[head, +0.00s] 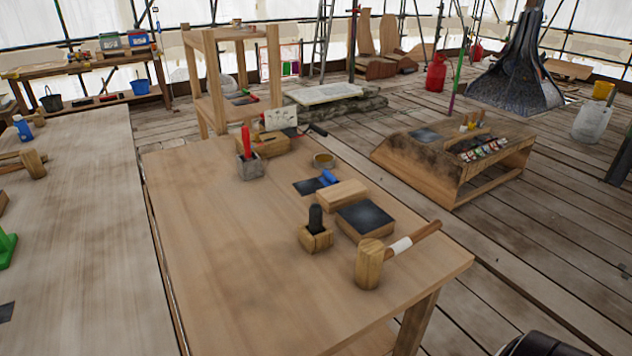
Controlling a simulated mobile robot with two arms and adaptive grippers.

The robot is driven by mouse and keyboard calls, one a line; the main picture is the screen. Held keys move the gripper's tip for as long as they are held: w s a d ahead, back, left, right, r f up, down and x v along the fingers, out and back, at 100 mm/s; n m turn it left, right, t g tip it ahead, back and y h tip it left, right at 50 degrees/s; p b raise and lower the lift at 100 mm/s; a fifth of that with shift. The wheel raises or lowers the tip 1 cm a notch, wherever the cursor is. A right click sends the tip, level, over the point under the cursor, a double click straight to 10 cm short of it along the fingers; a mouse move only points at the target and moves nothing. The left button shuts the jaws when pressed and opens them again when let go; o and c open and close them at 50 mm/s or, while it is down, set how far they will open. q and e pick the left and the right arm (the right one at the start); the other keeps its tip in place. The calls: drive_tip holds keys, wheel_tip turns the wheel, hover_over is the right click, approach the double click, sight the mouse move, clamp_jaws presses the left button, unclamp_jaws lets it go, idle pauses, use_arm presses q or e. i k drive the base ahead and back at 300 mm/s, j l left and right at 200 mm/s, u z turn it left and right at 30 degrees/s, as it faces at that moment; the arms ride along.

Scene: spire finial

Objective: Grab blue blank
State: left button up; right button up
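A small bright blue piece (328,177), the only blue object on the near wooden table (215,225), lies toward its back right. It is too small to tell whether it is the blank. It lies at the edge of a thin dark square (307,187), just behind a pale wooden block (342,194). Neither of my grippers shows in the head view. A dark rounded shape cuts into the bottom right edge, and I cannot tell what part it is.
A mallet (369,265), a dark-topped block (365,216) and a wooden holder (316,239) with a black grip stand nearer. A grey pot (251,168) with a red handle and a small round tin (324,160) stand behind. The table's front left is clear.

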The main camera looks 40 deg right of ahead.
sight(309, 186)
drive_tip(key=l, duration=0.4)
drive_tip(key=k+l+u, duration=0.1)
drive_tip(key=l, duration=0.35)
drive_tip(key=k+l, duration=0.15)
drive_tip(key=l, duration=0.25)
drive_tip(key=l+u, duration=0.1)
drive_tip(key=l, duration=0.3)
drive_tip(key=k+l, duration=0.15)
drive_tip(key=l, duration=0.25)
drive_tip(key=k+l+u, duration=0.1)
drive_tip(key=l, duration=0.3)
drive_tip(key=l+u, duration=0.15)
drive_tip(key=l, duration=0.35)
drive_tip(key=l+u, duration=0.1)
drive_tip(key=l, duration=0.45)
drive_tip(key=k+l+u, duration=0.15)
drive_tip(key=l, duration=0.35)
drive_tip(key=l+u, duration=0.1)
drive_tip(key=l, duration=0.4)
drive_tip(key=k+l+u, duration=0.15)
drive_tip(key=l, duration=0.35)
drive_tip(key=i+l+u, duration=0.15)
drive_tip(key=l, duration=0.45)
drive_tip(key=i+l+u, duration=0.2)
drive_tip(key=l, duration=0.45)
drive_tip(key=i+l+u, duration=0.15)
drive_tip(key=l, duration=0.5)
drive_tip(key=l+u, duration=0.15)
drive_tip(key=l, duration=0.5)
drive_tip(key=i, duration=0.05)
